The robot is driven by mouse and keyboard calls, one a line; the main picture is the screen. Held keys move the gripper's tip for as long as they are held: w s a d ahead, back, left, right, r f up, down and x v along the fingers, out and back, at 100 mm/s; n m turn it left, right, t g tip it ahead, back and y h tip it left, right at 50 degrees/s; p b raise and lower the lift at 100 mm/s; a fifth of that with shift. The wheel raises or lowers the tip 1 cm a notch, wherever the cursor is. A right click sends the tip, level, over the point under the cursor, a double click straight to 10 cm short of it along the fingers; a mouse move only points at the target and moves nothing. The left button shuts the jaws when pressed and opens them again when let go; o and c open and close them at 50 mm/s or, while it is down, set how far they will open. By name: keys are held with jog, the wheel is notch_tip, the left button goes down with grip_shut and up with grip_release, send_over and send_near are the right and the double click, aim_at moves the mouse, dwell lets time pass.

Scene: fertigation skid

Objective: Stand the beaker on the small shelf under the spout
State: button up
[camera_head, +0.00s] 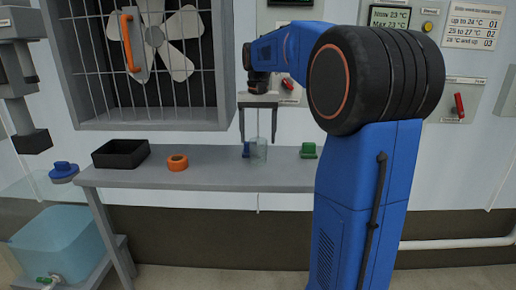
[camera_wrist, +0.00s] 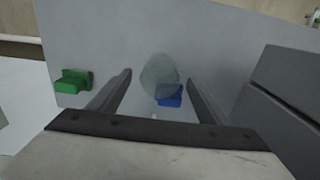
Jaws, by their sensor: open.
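The beaker (camera_head: 259,152) is clear and stands upright on the grey bench near its back. It also shows in the wrist view (camera_wrist: 157,72), between and beyond the fingertips. My gripper (camera_head: 258,138) is open, pointing down, with its fingers on either side above the beaker. The wrist view shows my gripper (camera_wrist: 160,78) with nothing clamped in it. Whether a finger touches the beaker, I cannot tell.
A blue block (camera_head: 246,149) is close beside the beaker. A green block (camera_head: 308,151) sits to the right. The grey bench (camera_head: 220,177) also holds an orange ring (camera_head: 177,162) and a black tray (camera_head: 121,154). A bluish tank (camera_head: 62,243) is low at left.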

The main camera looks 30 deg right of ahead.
notch_tip(320, 180, up, 5)
jog(key=shift+f, duration=0.1)
